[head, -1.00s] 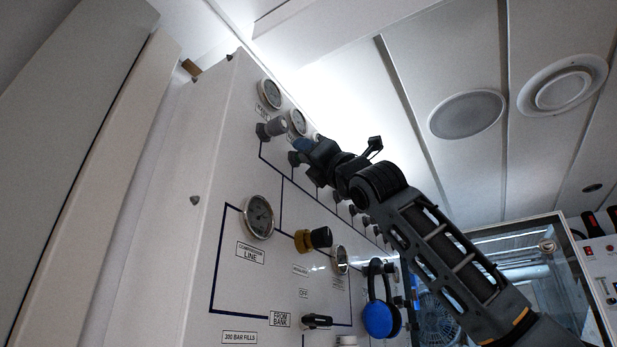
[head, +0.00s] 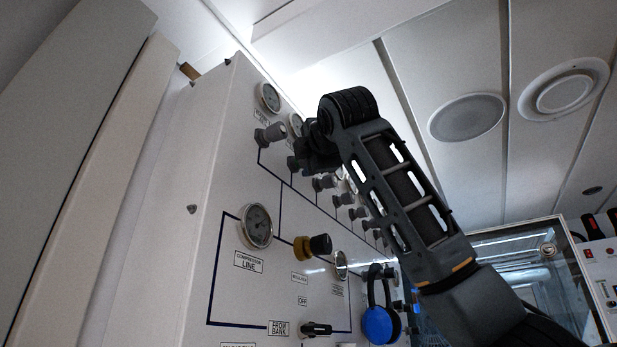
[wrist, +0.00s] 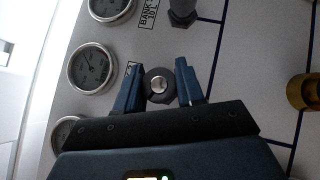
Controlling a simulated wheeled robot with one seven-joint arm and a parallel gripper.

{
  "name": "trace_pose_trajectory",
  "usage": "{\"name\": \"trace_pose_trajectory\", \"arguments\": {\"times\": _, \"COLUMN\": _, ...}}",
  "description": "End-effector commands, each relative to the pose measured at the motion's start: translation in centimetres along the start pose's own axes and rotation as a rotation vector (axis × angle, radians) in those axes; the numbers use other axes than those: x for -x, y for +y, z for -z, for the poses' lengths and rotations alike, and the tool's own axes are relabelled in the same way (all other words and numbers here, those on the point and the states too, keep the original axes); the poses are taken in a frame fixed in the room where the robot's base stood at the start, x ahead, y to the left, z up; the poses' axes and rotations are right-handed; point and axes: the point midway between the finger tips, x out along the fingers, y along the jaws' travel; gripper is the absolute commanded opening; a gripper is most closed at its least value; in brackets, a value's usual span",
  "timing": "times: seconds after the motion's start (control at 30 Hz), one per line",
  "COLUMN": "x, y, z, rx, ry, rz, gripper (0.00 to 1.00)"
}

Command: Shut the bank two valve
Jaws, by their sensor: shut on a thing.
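The bank two valve (wrist: 160,84) is a dark knob with a round silver cap, second in the panel's upper row. My gripper (wrist: 158,88) has its two blue fingers on either side of this knob in the wrist view, shut on it. The label beside it is mostly hidden by a finger. In the head view my gripper (head: 308,158) is at the second knob, largely hidden by my own wrist and arm. The first knob (head: 270,134) stands to its upper left, and it also shows in the wrist view (wrist: 183,12), beside a bank label.
Gauges line the panel's top edge, one (wrist: 91,68) close to my gripper. More knobs (head: 325,182) continue down the row. A compressor gauge (head: 256,226), a brass regulator (head: 313,245) and a hanging blue item (head: 379,324) are lower on the panel. The ceiling is above.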

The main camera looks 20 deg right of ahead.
Motion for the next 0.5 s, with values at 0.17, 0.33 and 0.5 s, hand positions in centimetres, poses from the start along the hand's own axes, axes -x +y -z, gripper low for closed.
{"name": "trace_pose_trajectory", "arguments": {"times": 0.17, "x": -0.03, "y": 0.04, "z": 0.07, "rx": -0.121, "ry": 0.001, "rz": 0.121, "gripper": 0.07}}
{"name": "trace_pose_trajectory", "arguments": {"times": 0.33, "x": -0.03, "y": -0.1, "z": 0.07, "rx": -0.235, "ry": 0.001, "rz": 0.237, "gripper": 0.07}}
{"name": "trace_pose_trajectory", "arguments": {"times": 0.5, "x": 0.02, "y": -0.12, "z": 0.05, "rx": -0.349, "ry": 0.001, "rz": 0.351, "gripper": 0.07}}
